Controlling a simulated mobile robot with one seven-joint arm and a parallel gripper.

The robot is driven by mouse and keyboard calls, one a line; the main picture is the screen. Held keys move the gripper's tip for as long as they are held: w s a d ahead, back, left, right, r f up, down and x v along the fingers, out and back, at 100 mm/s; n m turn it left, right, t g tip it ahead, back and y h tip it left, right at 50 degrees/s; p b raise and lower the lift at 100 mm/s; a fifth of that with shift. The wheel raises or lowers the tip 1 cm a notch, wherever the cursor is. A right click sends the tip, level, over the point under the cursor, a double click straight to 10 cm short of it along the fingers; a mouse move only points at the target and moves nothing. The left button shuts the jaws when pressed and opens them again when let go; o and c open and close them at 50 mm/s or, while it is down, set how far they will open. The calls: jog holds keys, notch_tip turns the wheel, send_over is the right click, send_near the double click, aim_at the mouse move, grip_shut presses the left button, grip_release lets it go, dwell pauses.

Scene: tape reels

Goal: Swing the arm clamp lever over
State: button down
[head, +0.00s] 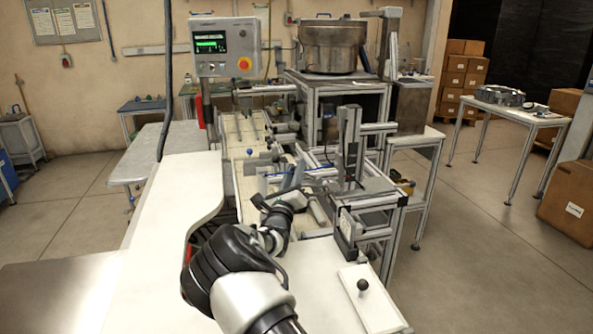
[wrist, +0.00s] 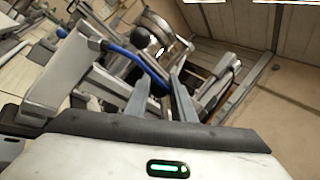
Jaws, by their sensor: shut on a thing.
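My gripper (head: 299,174) reaches forward over the near part of the conveyor line, beside the metal fixture (head: 365,188). In the wrist view its two grey fingers (wrist: 160,88) point away from the camera and are shut on a small part between their tips. That part appears to be the arm clamp lever; it is mostly hidden by the fingers, and its angle cannot be made out. A pale metal arm (wrist: 68,72) lies left of the fingers in the wrist view.
A control box (head: 224,47) with a screen stands behind the conveyor (head: 243,187). A large metal bowl (head: 331,46) sits on a frame at the back. A black knob (head: 362,285) stands on a white plate at the front right. The white counter (head: 160,240) at left is clear.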

jog(key=shift+a+f, duration=0.2)
jog(key=shift+f, duration=0.05)
jog(key=c, duration=1.6)
grip_release()
jog(key=shift+o, duration=0.6)
